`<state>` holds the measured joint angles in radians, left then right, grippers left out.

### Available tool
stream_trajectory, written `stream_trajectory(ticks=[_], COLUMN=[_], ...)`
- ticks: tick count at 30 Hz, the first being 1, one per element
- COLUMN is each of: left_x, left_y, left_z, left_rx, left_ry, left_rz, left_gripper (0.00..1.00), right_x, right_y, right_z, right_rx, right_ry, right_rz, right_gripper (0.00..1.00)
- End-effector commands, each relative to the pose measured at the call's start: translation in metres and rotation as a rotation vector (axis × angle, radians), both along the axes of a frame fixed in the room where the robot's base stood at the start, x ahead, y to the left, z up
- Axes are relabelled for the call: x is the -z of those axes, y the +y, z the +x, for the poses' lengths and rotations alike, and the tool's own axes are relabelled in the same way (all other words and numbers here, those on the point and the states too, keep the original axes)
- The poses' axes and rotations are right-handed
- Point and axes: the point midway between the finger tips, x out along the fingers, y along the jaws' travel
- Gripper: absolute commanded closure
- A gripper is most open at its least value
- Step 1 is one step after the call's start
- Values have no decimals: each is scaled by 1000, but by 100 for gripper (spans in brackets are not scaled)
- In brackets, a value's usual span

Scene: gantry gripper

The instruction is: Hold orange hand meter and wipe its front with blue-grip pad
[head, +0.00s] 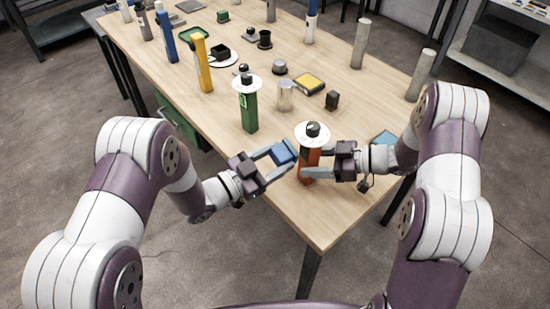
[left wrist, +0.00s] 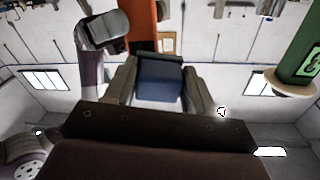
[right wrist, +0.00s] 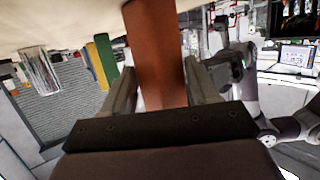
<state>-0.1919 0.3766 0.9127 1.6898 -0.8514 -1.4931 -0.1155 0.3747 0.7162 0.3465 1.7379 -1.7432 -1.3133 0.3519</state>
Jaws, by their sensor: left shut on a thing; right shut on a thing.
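The orange hand meter (head: 311,166) stands upright near the table's front corner, with a white disc and black knob on top. My right gripper (head: 322,161) is shut on it from the right. In the right wrist view its orange body (right wrist: 157,50) runs between the fingers. My left gripper (head: 274,158) is shut on the blue-grip pad (head: 283,152), just left of the meter. In the left wrist view the blue grip (left wrist: 160,82) sits between the fingers, with the orange meter (left wrist: 142,22) beyond. Whether the pad touches the meter I cannot tell; its wiping face is hidden.
A green upright meter (head: 249,110) with a white disc stands behind my left gripper. A metal cup (head: 286,95), a black block (head: 332,100) and a yellow-topped box (head: 309,84) stand behind. A flat blue item (head: 385,138) lies near the right edge.

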Motion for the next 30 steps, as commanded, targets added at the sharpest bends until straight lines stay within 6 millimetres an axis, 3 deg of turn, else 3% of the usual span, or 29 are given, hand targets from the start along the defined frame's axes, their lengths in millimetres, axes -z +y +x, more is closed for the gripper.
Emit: stream_trajectory(ticks=[30], left_x=[0], left_y=[-17], left_z=[10], left_rx=[0], left_ry=[-1], left_rz=[1], left_gripper=[78], right_x=[0], right_y=[0], right_z=[0], right_rx=[0], right_ry=[1], right_rz=[-1], right_gripper=[63])
